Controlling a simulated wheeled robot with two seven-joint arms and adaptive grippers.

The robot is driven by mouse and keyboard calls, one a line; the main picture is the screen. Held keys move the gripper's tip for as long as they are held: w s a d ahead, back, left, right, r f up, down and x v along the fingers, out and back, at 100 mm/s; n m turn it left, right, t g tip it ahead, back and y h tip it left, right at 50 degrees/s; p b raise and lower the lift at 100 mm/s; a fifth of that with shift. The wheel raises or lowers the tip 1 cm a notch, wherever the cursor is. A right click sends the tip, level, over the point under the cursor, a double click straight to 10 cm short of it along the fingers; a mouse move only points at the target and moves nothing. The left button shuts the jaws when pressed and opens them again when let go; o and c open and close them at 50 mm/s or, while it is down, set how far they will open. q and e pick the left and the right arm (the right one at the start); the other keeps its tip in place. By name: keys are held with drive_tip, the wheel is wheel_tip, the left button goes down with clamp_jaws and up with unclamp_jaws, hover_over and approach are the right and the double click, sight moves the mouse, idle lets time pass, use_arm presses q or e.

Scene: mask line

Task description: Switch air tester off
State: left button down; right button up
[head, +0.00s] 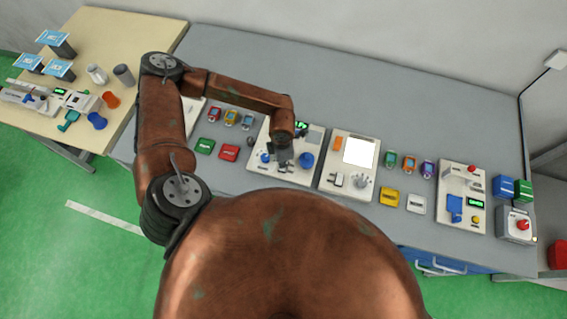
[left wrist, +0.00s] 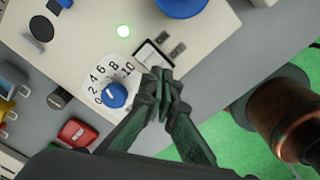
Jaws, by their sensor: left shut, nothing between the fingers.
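A white device panel (head: 262,137), apparently the air tester, lies on the grey bench under my left gripper (head: 283,162). It carries a lit green display, a blue knob (head: 265,157) and a blue round part (head: 306,159). In the left wrist view the knob (left wrist: 114,95) sits on a dial marked 0 to 10. My right gripper is not in view.
A second white panel (head: 338,148) with a blank white screen stands to the right. Red (head: 229,152), green and yellow boxes lie along the bench's front. A red-button station (head: 521,226) is at the far right. The bench's back (head: 400,95) is clear.

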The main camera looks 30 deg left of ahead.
use_arm(q)
drive_tip(key=shift+f+b, duration=0.9)
drive_tip(key=shift+f, duration=0.2)
idle(0.8)
drive_tip(key=shift+r+p, duration=2.05)
drive_tip(key=shift+r, duration=1.45)
